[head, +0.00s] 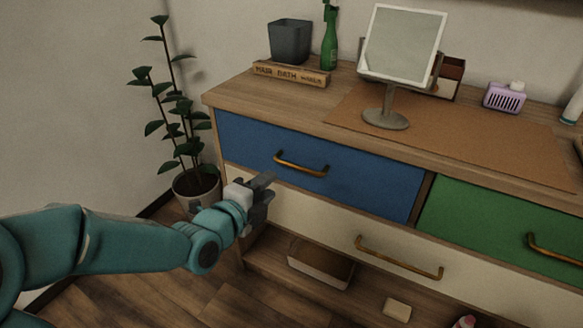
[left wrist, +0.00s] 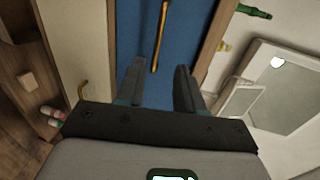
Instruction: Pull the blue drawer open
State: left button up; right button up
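The blue drawer (head: 350,179) sits at the upper left of the wooden dresser and looks shut. Its brass handle (head: 301,169) is a horizontal bar on the drawer's front. My left gripper (head: 266,188) is below and left of the handle, apart from it. In the left wrist view the fingers (left wrist: 160,66) are spread with nothing between them. The handle (left wrist: 159,38) shows there beyond the fingertips, roughly in line with the gap, against the blue drawer front (left wrist: 190,30). My right gripper is in neither view.
A cream drawer (head: 330,217) with its own brass handle lies below, and a green drawer (head: 480,218) is to the right. A mirror (head: 402,45), green bottle (head: 329,40) and dark bin (head: 290,41) stand on top. A potted plant (head: 196,186) stands left of the dresser.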

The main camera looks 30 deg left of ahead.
aim_at(294, 167)
pick_arm(q)
jog(key=b+x, duration=0.1)
jog(key=x, duration=1)
jog(key=shift+w+f, duration=0.15)
jog(key=shift+w, duration=0.1)
grip_shut()
